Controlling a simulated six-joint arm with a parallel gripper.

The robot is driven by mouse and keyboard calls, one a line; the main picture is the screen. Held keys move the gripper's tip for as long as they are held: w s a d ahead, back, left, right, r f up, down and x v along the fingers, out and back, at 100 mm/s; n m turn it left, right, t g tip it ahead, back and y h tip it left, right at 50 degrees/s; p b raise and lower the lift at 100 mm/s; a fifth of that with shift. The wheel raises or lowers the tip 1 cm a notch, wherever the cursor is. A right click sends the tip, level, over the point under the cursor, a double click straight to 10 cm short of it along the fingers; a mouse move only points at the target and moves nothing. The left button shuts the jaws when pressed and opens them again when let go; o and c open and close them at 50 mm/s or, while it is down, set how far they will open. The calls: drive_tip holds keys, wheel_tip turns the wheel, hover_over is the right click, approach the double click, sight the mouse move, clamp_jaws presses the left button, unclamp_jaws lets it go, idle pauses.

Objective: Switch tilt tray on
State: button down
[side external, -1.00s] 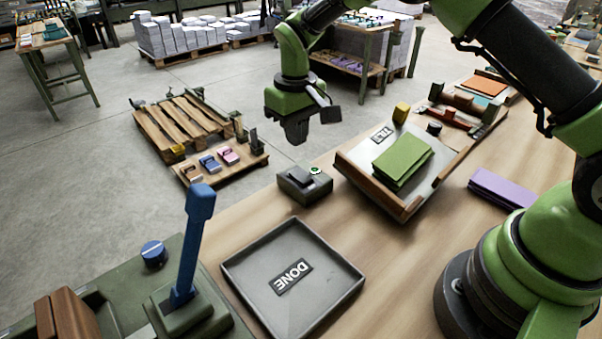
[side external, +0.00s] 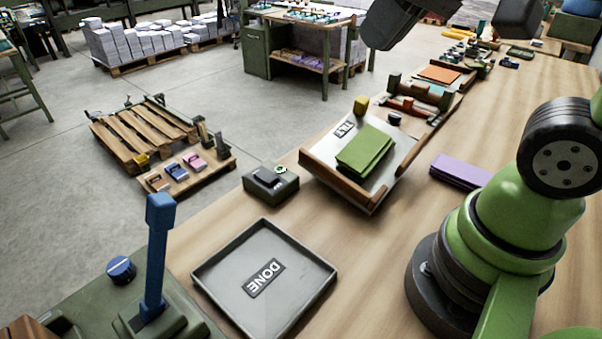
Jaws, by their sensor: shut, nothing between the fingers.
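The tilt tray (side external: 322,158) is a metal plate with wooden edges and a TILT label. It sits tilted on the bench with green booklets (side external: 365,149) on it. Left of it stands a small dark grey box (side external: 262,189) with a black rocker-like top (side external: 267,178) and a round green-and-white mark (side external: 281,169). The rocker's on or off position is too small to tell. My gripper (side external: 385,30) shows as a dark shape at the top edge, partly cut off, shut and empty. It is high above the bench, apart from the box and tray.
A grey DONE tray (side external: 222,254) lies empty in front of the box. A blue lever (side external: 157,250) stands upright at left. A purple stack (side external: 461,171) lies right of the tilt tray. Bare bench lies between DONE tray and my base.

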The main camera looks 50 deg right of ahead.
drive_tip(key=shift+m+t, duration=0.3)
drive_tip(key=shift+t, duration=0.3)
drive_tip(key=s, duration=0.2)
drive_tip(key=s+f, duration=0.1)
drive_tip(key=s, duration=0.2)
drive_tip(key=shift+s, duration=0.1)
drive_tip(key=n+g+h, duration=0.2)
drive_tip(key=n+g, duration=0.2)
drive_tip(key=g, duration=0.3)
hover_over(260, 171)
wheel_tip(260, 171, down, 13)
drive_tip(key=shift+r, duration=0.1)
wheel_tip(260, 171, down, 14)
drive_tip(key=shift+r, duration=0.1)
